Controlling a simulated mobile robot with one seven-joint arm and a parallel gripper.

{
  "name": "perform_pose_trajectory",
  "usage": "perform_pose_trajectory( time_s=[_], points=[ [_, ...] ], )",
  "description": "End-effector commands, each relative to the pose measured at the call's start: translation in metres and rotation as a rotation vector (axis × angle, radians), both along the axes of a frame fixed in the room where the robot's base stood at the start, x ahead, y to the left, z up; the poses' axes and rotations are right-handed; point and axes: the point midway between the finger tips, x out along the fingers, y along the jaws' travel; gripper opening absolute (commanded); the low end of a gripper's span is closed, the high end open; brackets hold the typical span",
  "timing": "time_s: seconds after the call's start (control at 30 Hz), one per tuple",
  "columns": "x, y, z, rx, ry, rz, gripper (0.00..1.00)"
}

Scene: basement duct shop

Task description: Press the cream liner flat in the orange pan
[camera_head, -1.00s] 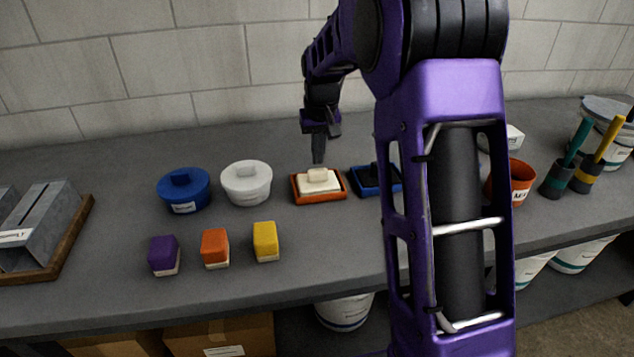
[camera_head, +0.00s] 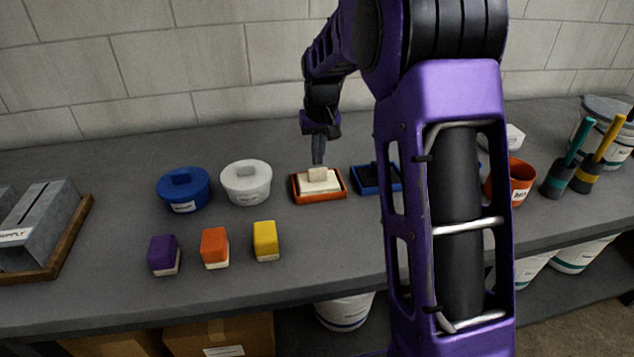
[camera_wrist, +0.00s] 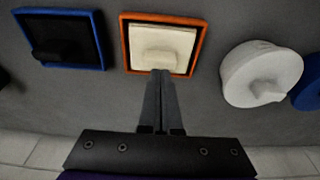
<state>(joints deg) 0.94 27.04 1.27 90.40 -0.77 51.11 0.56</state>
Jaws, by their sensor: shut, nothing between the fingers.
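The orange pan (camera_head: 304,200) sits on the grey bench, and its rim also shows in the wrist view (camera_wrist: 125,45). The cream liner (camera_head: 327,186) lies inside it, with a raised cream block or knob on top; the liner shows in the wrist view (camera_wrist: 181,40) too. My gripper (camera_head: 318,163) is shut and empty, pointing down at the back edge of the pan. In the wrist view the shut fingertips (camera_wrist: 161,72) overlap the liner's near edge. I cannot tell whether they touch it.
A blue pan with a dark insert (camera_head: 369,186) stands close right of the orange pan. A white lidded pot (camera_head: 247,190) and a blue lidded pot (camera_head: 183,196) stand left. Purple, orange and yellow blocks (camera_head: 266,238) sit in front. The bench before the pan is clear.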

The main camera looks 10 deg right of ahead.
Motion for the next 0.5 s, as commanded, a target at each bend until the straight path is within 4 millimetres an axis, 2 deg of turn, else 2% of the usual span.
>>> perform_pose_trajectory(
  time_s=[0.5],
  points=[
    [0.0000, 0.0000, -0.0086, 0.000, 0.000, 0.000, 0.00]
  ],
)
